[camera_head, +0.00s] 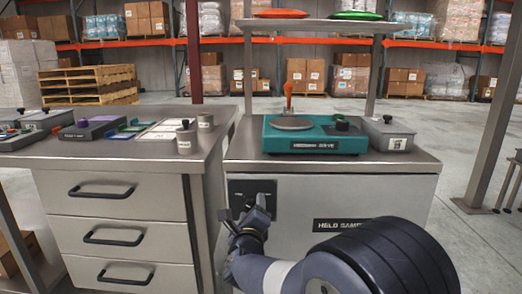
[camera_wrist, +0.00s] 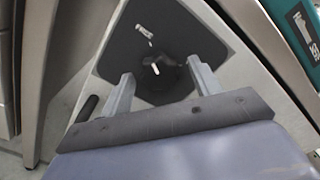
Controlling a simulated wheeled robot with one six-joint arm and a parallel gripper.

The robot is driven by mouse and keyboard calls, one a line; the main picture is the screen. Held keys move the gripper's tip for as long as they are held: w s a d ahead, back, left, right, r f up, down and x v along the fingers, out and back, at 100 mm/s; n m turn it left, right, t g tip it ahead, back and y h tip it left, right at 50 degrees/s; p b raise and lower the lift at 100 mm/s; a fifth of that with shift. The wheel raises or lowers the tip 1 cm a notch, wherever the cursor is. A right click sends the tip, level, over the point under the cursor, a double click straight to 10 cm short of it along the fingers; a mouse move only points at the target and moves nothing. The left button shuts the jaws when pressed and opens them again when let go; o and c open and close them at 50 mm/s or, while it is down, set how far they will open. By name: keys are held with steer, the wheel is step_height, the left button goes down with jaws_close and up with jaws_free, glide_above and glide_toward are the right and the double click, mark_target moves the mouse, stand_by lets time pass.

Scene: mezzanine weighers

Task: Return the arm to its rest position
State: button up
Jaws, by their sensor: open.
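My gripper (camera_head: 252,207) is in front of the grey cabinet (camera_head: 400,190) on the right, at a dark panel (camera_head: 238,190) on its front. In the wrist view, my gripper (camera_wrist: 160,85) has its two fingers apart. A black round knob (camera_wrist: 165,80) with a white mark sits on the dark panel (camera_wrist: 125,40) between the fingertips. I cannot tell whether the fingers touch the knob. My forearm reaches in from the lower right of the head view and hides part of the cabinet front.
A teal scale (camera_head: 345,142) and a grey lidded box (camera_head: 388,134) stand on the cabinet top. A shelf (camera_head: 310,25) with a red and a green dish is above. A drawer unit (camera_head: 110,205) with weights and trays stands left. Open floor lies behind and right.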

steer(key=shift+m+p, duration=0.35)
steer(key=shift+m, duration=1.25)
steer(key=shift+d, duration=0.15)
